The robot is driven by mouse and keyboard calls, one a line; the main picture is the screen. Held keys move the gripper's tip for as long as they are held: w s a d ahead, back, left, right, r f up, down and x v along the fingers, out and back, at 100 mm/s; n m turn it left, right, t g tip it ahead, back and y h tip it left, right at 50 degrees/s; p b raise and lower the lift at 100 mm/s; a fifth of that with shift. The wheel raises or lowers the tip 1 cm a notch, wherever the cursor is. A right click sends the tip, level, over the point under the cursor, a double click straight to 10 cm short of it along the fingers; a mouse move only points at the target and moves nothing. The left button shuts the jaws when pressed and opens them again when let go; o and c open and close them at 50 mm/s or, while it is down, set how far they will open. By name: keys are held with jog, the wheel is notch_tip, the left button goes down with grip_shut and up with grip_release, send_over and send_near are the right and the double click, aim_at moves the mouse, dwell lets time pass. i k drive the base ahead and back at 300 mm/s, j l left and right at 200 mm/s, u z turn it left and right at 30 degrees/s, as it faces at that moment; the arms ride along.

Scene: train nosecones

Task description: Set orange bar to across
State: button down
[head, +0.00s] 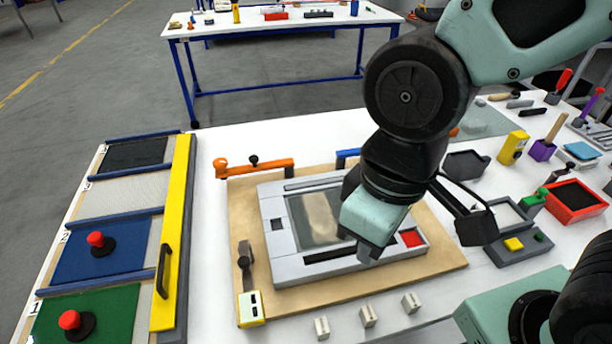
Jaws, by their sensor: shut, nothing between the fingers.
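The orange bar (262,167) lies along the back left edge of a wooden board (240,207), running left to right in the picture. Its left end has a rounded orange block, and a black knob (254,160) stands up on it. My gripper (368,256) points down over the front right part of a grey framed panel on the board, in front and to the right of the bar and clear of it. It is shut and empty. My arm hides the back right part of the board.
The grey panel (270,208) has a window and a red square. A blue bar (346,154) shows partly behind my arm. A black lever with a yellow block (250,305) is at the board's left front. Small white blocks (368,316) lie in front. A yellow rail (172,235) stands left.

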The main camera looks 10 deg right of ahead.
aim_at(255, 167)
jog(key=i+l+u, duration=0.1)
jog(key=u, duration=0.3)
jog(key=i+l+u, duration=0.1)
jog(key=u, duration=0.25)
jog(key=i+l+u, duration=0.1)
jog(key=u, duration=0.3)
